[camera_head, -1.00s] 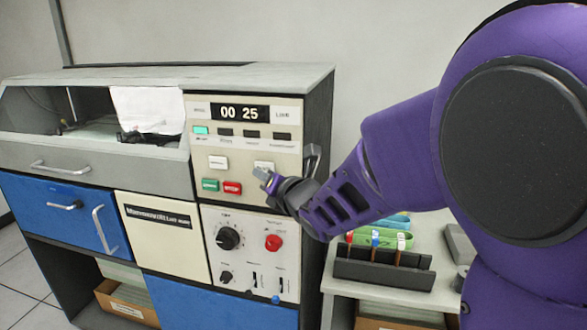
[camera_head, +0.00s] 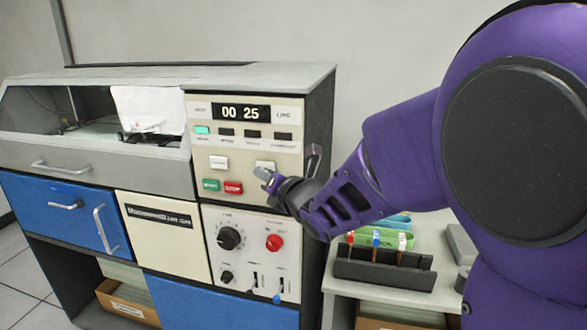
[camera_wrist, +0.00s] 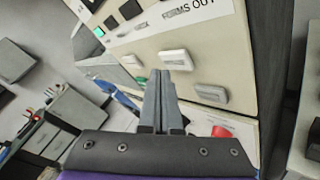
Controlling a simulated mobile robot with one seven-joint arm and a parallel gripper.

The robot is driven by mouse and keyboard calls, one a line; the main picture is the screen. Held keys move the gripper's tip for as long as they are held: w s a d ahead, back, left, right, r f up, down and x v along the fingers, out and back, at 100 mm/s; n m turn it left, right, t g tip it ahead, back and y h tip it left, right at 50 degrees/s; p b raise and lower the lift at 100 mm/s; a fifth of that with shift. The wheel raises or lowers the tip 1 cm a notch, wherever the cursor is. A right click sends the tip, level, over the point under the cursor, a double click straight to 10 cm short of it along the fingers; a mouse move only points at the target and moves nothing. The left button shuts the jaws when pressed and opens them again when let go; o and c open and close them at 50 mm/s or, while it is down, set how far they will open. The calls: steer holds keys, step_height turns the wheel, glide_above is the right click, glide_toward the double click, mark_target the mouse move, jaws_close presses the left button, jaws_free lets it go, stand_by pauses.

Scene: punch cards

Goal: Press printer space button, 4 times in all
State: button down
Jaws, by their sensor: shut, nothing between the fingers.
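The printer (camera_head: 318,110) has a cream control panel (camera_head: 245,145) with a counter (camera_head: 240,113) reading 00 25. A white button (camera_head: 218,162) sits at left and another white button (camera_head: 265,166) at right, partly behind my gripper (camera_head: 266,178). Their labels are too small to read, so I cannot tell which is the space button. In the wrist view my gripper (camera_wrist: 164,74) is shut and empty, its tips just below a white button (camera_wrist: 176,59). I cannot tell whether the tips touch the panel.
A green button (camera_head: 211,185) and red button (camera_head: 233,188) lie below. A red knob (camera_head: 274,242) and black dial (camera_head: 229,238) are on the lower panel. A side table with a dark rack (camera_head: 383,268) stands at right.

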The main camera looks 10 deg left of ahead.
stand_by(0.7)
steer(key=shift+w+b, duration=0.45)
steer(key=shift+w+d, duration=0.1)
steer(key=shift+w, duration=0.3)
stand_by(0.4)
steer(key=shift+s+b, duration=0.1)
steer(key=shift+b, duration=0.3)
steer(key=shift+s+b, duration=0.65)
steer(key=shift+s, duration=0.05)
